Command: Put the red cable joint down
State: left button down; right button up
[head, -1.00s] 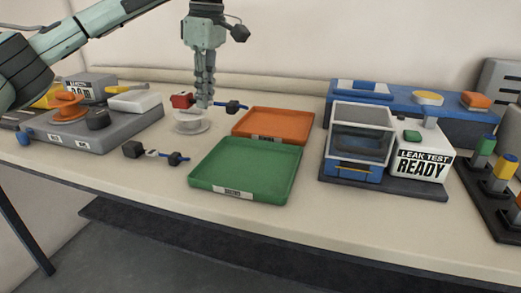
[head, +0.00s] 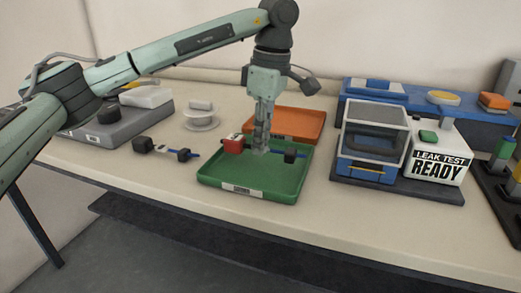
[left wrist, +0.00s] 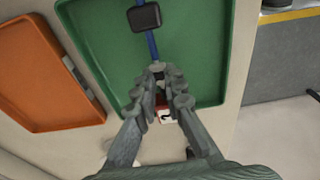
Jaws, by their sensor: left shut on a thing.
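My left gripper (head: 262,148) is shut on the red cable joint (head: 233,144), which has a red block at one end and a black block (head: 291,155) on a blue cable at the other. It is over the green tray (head: 225,178); I cannot tell whether it touches the tray floor. In the left wrist view the fingers (left wrist: 168,82) close around the joint's middle, with its black end (left wrist: 145,16) above the green tray (left wrist: 195,40) and its red end (left wrist: 163,112) partly hidden between the fingers. My right gripper is not in view.
An orange tray (head: 312,126) lies behind the green one. A second cable joint (head: 163,149) with black ends lies on the table to the left, near a white round holder (head: 201,121). The leak test unit (head: 436,161) stands to the right.

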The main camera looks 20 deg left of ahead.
aim_at(268, 147)
pick_arm(q)
jog(key=shift+f, duration=1.25)
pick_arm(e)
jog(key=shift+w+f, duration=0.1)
pick_arm(q)
jog(key=shift+f, duration=0.15)
jog(key=c, duration=1.6)
grip_release()
jog(key=shift+r, duration=0.5)
jog(key=r, duration=0.4)
jog(key=d+r, duration=0.1)
jog(key=r, duration=0.1)
jog(key=shift+r, duration=0.35)
jog(key=shift+d+r+p, duration=0.2)
jog(key=shift+r+p, duration=0.35)
jog(key=shift+r, duration=1.75)
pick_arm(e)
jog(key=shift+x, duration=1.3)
